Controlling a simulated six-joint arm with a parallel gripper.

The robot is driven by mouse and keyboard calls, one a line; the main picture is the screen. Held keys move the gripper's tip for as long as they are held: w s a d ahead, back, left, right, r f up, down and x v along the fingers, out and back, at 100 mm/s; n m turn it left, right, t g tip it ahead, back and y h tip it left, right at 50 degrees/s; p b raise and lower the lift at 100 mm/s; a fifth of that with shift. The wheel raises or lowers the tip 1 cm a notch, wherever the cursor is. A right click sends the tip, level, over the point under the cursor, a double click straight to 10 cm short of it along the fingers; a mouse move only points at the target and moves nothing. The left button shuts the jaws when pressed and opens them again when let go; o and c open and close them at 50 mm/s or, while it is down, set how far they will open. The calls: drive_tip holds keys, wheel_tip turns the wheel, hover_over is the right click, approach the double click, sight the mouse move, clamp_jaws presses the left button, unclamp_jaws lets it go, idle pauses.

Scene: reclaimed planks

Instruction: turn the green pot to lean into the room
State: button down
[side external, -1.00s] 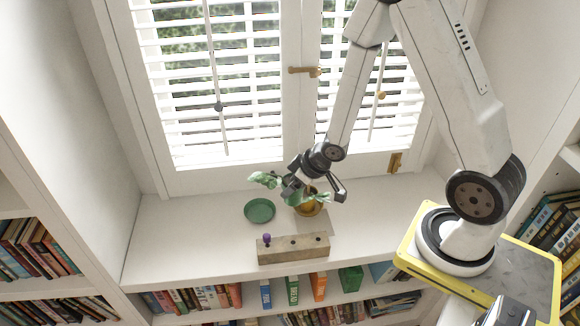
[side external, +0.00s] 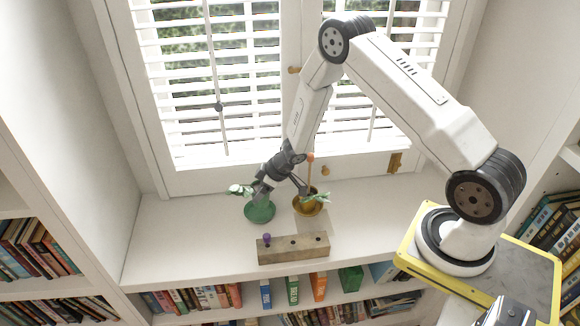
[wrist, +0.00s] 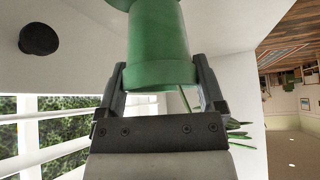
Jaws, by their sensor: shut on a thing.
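The green pot (wrist: 160,40) fills the top middle of the wrist view, between the two fingers of my gripper (wrist: 160,82). My gripper is shut on it. In the side view my gripper (side external: 272,190) is low over the green saucer (side external: 260,212) on the white sill. Pale green leaves (side external: 240,189) stick out to the left of the fingers. The pot is mostly hidden there by the gripper and blends with the saucer, so I cannot tell whether they touch.
An ochre pot (side external: 311,207) with a leafy plant and an orange-topped stick (side external: 309,168) stands just right of my gripper. A wooden block (side external: 293,248) with a purple peg (side external: 267,239) lies in front. Window blinds (side external: 215,90) are behind. The sill's left is clear.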

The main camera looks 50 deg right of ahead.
drive_tip(key=shift+w+d+f+n, duration=0.1)
drive_tip(key=shift+w+f+n, duration=0.05)
drive_tip(key=shift+w+f, duration=0.35)
drive_tip(key=shift+w+d+f+n, duration=0.15)
drive_tip(key=shift+w+f, duration=0.15)
drive_tip(key=shift+f, duration=0.3)
drive_tip(key=shift+a+f, duration=0.1)
drive_tip(key=shift+f, duration=0.1)
drive_tip(key=shift+f, duration=1.35)
unclamp_jaws()
drive_tip(key=shift+s, duration=0.1)
drive_tip(key=v, duration=0.7)
drive_tip(key=shift+d+r, duration=0.25)
drive_tip(key=shift+r, duration=0.05)
